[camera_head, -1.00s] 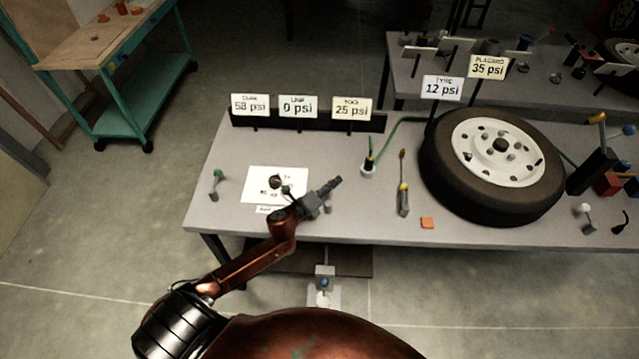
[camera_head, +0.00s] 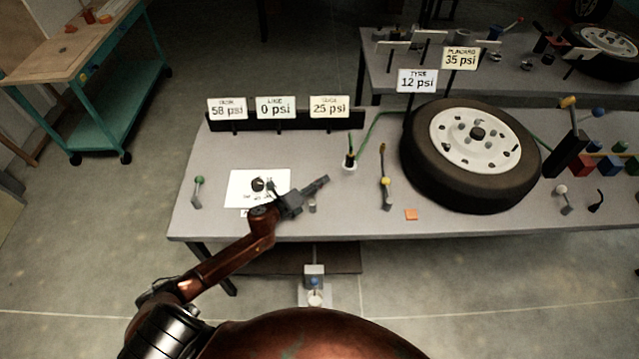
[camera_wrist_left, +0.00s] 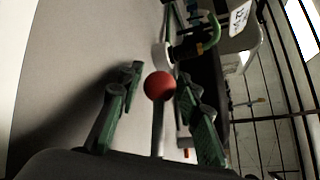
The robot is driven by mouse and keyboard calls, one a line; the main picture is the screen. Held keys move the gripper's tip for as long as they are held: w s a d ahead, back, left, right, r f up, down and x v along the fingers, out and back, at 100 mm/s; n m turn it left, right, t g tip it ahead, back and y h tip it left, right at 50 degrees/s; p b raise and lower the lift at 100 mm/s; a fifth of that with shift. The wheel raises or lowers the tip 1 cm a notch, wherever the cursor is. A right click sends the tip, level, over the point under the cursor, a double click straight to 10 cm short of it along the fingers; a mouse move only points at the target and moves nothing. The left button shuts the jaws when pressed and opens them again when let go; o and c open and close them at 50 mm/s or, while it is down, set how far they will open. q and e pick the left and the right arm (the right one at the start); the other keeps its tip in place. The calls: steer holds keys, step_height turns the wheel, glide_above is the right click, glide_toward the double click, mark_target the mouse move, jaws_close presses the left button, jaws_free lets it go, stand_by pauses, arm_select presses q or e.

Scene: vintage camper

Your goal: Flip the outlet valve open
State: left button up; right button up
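A lever with a round red knob (camera_wrist_left: 159,86) and a pale stem stands between the fingers of my left gripper (camera_wrist_left: 160,74) in the left wrist view. The fingers are apart, with gaps visible on both sides of the knob. Its label does not show, so I cannot confirm it is the outlet valve. In the head view my left gripper (camera_head: 321,183) is over the front part of the bench and hides the knob. A small grey post (camera_head: 312,207) shows just below the gripper. My right gripper is not in view.
Gauge signs (camera_head: 276,106) stand behind.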

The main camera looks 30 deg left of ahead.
arm_select(q)
steer(key=v, duration=1.2)
steer(key=shift+c, duration=0.3)
